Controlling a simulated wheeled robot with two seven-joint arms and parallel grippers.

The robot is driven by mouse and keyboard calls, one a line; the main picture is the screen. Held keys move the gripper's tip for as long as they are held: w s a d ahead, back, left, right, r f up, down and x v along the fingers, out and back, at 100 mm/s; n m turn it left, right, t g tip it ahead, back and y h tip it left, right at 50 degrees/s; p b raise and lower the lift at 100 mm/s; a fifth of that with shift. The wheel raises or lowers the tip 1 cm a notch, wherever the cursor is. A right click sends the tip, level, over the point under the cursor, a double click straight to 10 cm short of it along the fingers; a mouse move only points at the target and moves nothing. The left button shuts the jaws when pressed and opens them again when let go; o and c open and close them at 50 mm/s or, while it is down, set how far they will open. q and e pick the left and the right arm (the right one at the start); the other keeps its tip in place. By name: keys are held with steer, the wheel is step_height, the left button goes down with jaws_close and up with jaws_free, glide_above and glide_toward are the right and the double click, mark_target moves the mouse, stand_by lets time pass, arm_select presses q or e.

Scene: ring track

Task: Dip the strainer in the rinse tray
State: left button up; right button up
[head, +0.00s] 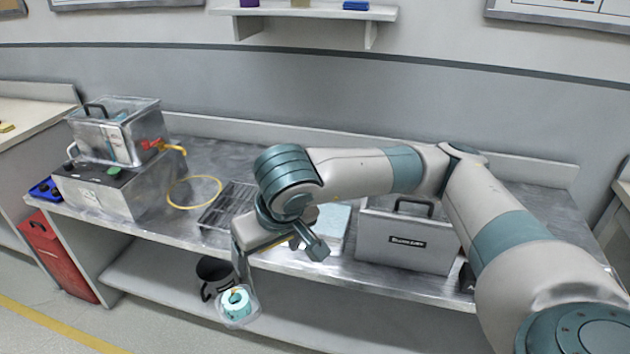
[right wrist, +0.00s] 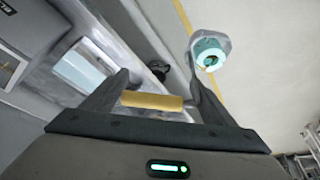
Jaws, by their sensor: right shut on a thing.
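My right gripper (right wrist: 155,95) is shut on the yellow handle (right wrist: 152,100) of the strainer. The strainer's clear basket (head: 226,316) hangs at the low end of its arm, out past the bench's front edge and over the floor. A teal ring-shaped piece (head: 237,299) sits in it; the basket also shows in the right wrist view (right wrist: 222,43). A pale blue flat area (head: 338,224), perhaps the rinse tray, lies on the bench behind my right gripper (head: 288,240) and is partly hidden by it. My left gripper is out of view.
A grey box (head: 385,238) with a black handle and label stands right of the pale blue area. A wire rack (head: 213,216), a yellow loop (head: 171,196) and a metal machine (head: 140,196) are to the left. A dark mug (head: 209,268) stands on the lower shelf.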

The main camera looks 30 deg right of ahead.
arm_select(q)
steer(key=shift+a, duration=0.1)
